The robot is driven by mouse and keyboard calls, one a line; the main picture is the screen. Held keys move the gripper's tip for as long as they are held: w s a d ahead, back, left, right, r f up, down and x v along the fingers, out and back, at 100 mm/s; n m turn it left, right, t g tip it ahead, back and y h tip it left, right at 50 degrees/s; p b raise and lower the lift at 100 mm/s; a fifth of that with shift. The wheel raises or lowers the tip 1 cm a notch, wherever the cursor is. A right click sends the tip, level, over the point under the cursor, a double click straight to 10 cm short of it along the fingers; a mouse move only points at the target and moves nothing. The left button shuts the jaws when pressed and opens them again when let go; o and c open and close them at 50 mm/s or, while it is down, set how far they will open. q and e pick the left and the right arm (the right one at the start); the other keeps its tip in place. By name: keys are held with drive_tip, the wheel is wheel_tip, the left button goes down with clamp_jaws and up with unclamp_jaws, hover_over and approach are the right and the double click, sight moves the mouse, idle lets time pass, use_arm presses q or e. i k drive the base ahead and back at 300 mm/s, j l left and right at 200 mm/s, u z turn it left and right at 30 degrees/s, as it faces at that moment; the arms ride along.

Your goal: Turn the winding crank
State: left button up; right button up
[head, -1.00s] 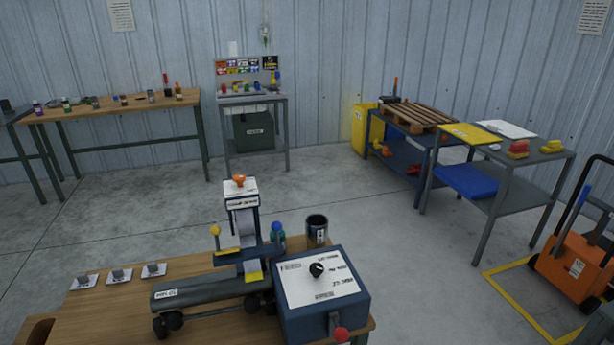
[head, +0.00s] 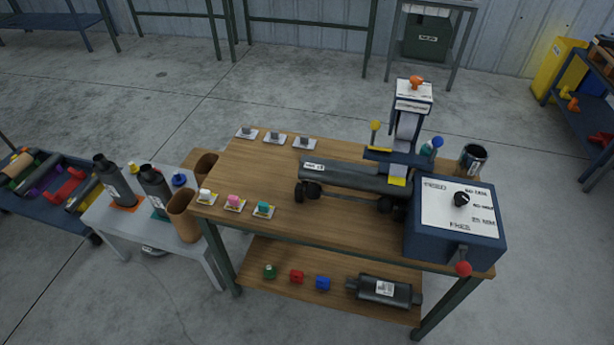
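A blue box (head: 455,249) stands at the right end of a wooden bench. Its white top plate (head: 458,208) carries printed labels and a black dial knob (head: 461,199). A lever with a red ball knob (head: 463,268) sticks out at the box's front. A dark upright stand (head: 402,135) behind the box has an orange knob (head: 416,82) on top and a yellow-knobbed lever (head: 375,130) at its left. I cannot tell for certain which handle is the winding crank. Neither gripper is in view.
A dark muffler tube (head: 357,177) lies on rollers on the bench (head: 262,163). A dark can (head: 472,160) stands behind the box. Small samples lie at the bench's left. A grey table (head: 204,262) with canisters stands left of the bench. Grey floor is open behind the bench.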

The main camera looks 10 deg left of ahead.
sight(463, 269)
drive_tip(key=k+l+z, duration=0.1)
drive_tip(key=z, duration=0.25)
drive_tip(key=l+z, duration=0.35)
